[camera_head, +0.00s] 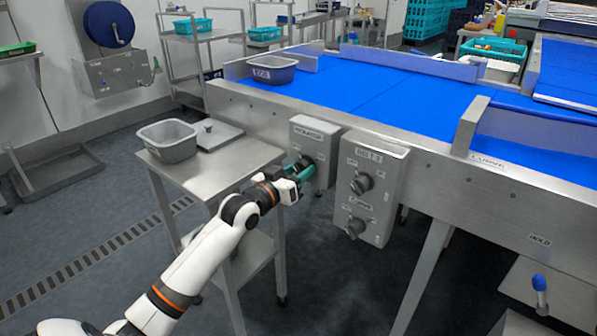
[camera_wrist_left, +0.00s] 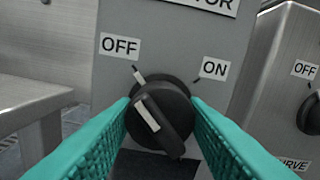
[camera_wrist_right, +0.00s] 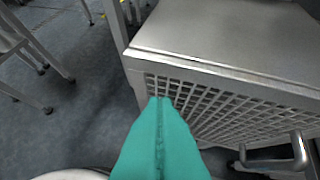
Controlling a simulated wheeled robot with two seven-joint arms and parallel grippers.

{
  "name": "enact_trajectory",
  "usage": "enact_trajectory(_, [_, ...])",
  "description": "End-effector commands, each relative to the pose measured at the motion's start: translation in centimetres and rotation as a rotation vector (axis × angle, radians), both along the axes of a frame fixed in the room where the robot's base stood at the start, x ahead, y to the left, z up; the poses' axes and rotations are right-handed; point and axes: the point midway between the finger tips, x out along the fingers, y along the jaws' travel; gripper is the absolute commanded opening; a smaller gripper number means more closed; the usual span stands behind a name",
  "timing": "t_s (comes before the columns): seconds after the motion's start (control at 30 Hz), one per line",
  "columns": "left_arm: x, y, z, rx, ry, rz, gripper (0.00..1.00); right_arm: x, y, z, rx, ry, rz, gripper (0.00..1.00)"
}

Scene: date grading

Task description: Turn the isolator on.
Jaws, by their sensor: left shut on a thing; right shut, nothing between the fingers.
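The isolator box (camera_head: 317,135) is a grey box on the front of the conveyor frame, and its label is partly cut off in the left wrist view. Its black rotary knob (camera_wrist_left: 160,117) has a white stripe and sits between an OFF label (camera_wrist_left: 120,46) at upper left and an ON label (camera_wrist_left: 215,68) at upper right. The knob's bar slants from upper left to lower right, with its upper end towards OFF. My left gripper (camera_head: 303,169) has its teal fingers shut on the knob, one on each side. My right gripper (camera_wrist_right: 160,135) is shut and empty, in front of a mesh-sided steel unit.
A second control box (camera_head: 373,190) with two knobs hangs just right of the isolator. A steel side table (camera_head: 215,165) with a grey tub (camera_head: 168,138) stands to the left. The blue conveyor belt (camera_head: 400,95) lies behind. A blue-handled lever (camera_head: 539,284) is at lower right.

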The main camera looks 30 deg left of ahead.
Motion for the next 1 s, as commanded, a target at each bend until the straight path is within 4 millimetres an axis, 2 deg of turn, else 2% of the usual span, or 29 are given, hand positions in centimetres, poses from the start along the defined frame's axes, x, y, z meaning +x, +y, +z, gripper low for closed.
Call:
enact_trajectory(0.17, [0.0, 0.0, 0.1, 0.014, -0.001, 0.0, 0.16, -0.3, -0.1, -0.1, -0.005, 0.022, -0.001, 0.0])
enact_trajectory(0.27, [0.0, 0.0, 0.2, 0.04, -0.003, 0.0, 0.16, -1.6, -0.6, -0.8, -0.022, 0.103, -0.007, 0.0])
enact_trajectory(0.37, [0.0, 0.0, 0.3, 0.084, -0.007, 0.0, 0.16, -3.3, -1.2, -1.5, -0.043, 0.203, -0.016, 0.0])
enact_trajectory(0.57, [0.0, 0.0, 0.3, 0.209, -0.014, -0.001, 0.16, -9.0, -2.9, -2.6, -0.105, 0.506, -0.04, 0.0])
enact_trajectory(0.87, [0.0, 0.0, 0.4, 0.415, -0.033, -0.001, 0.16, -8.5, -2.8, -0.7, -0.102, 0.487, -0.038, 0.0])
enact_trajectory(0.9, [0.0, 0.0, 0.4, 0.444, -0.034, -0.001, 0.16, -8.0, -2.7, -2.4, -0.103, 0.5, -0.037, 0.0])
enact_trajectory(1.0, [0.0, 0.0, 0.4, 0.518, -0.041, -0.001, 0.16, -7.3, -2.6, -5.0, -0.104, 0.512, -0.035, 0.0])
